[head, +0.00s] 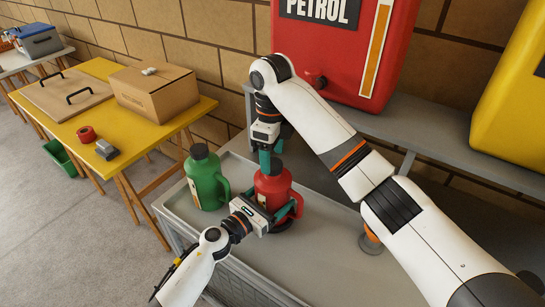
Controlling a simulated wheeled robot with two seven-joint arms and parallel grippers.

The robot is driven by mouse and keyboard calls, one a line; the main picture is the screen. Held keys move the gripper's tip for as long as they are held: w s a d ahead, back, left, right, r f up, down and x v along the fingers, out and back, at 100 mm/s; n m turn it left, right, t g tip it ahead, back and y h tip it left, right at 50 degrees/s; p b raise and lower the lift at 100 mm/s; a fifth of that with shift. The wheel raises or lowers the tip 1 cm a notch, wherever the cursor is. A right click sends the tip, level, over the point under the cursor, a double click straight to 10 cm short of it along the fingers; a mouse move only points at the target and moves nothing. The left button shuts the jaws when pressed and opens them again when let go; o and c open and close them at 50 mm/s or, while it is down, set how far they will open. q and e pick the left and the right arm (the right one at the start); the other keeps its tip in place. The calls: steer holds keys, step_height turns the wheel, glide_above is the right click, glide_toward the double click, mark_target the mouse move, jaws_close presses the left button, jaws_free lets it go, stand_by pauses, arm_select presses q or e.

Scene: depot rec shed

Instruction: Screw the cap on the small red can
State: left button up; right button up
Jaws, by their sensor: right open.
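The small red can (272,187) stands upright in the grey tray (176,212), to the right of a green can (204,183). My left gripper (274,207) comes from the front with its teal fingers on either side of the red can's body, closed on it. My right gripper (271,160) points down over the can's top with its fingers open. A dark cap (273,166) shows at the can's mouth between these fingers. It is partly hidden, and I cannot tell how it is seated.
A big red petrol tank (340,50) and a yellow tank (512,100) stand on the grey shelf (425,118) behind. An orange item (370,240) is partly hidden by my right arm. A yellow table (70,130) with a cardboard box (155,92) stands left.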

steer(key=shift+r, duration=1.4)
steer(key=shift+c, duration=0.4)
